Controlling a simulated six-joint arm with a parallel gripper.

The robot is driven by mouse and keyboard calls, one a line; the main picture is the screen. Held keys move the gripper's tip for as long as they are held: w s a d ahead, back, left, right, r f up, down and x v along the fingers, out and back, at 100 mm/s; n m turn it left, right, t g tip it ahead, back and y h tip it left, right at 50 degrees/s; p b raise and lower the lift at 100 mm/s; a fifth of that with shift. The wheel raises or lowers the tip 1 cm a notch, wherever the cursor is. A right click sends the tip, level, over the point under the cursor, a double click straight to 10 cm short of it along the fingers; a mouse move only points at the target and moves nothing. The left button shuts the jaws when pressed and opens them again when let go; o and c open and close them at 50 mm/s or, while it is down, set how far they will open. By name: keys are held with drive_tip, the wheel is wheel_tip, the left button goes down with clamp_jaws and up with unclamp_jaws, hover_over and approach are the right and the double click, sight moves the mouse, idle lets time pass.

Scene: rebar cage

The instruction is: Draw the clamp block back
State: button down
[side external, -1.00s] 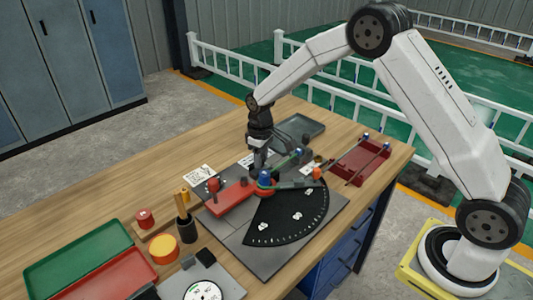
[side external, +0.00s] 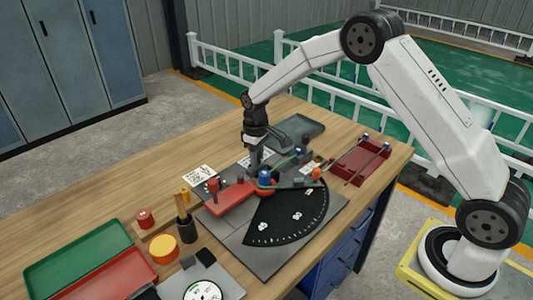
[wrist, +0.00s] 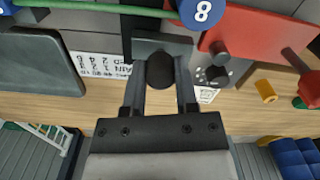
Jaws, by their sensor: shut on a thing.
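My gripper (side external: 254,168) is low over the bending plate on the workbench. In the wrist view its two fingers (wrist: 160,75) are shut on a round black knob (wrist: 160,71). The knob is on a dark grey block (wrist: 162,44), which looks like the clamp block. In the side view the gripper largely hides the block.
A red arm (side external: 230,197) and a black angle scale (side external: 290,217) lie beside the gripper. A dark grey tray (side external: 302,128) stands behind, a dark red rack with rods (side external: 357,163) to the right. Green (side external: 75,245) and red (side external: 105,276) trays are at the front left.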

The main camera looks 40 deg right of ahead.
drive_tip(key=shift+w+r, duration=0.1)
drive_tip(key=shift+w, duration=0.2)
drive_tip(key=c, duration=0.6)
unclamp_jaws()
drive_tip(key=shift+o, duration=1.1)
drive_tip(key=shift+s, duration=0.1)
drive_tip(key=shift+r, duration=3.85)
drive_tip(key=s+a+f+m+t, duration=0.1)
drive_tip(key=s+m+t, duration=0.1)
drive_tip(key=s, duration=2.3)
drive_tip(key=shift+a+f+m+t, duration=0.15)
drive_tip(key=shift+f+m+t, duration=0.05)
drive_tip(key=shift+m+t, duration=0.25)
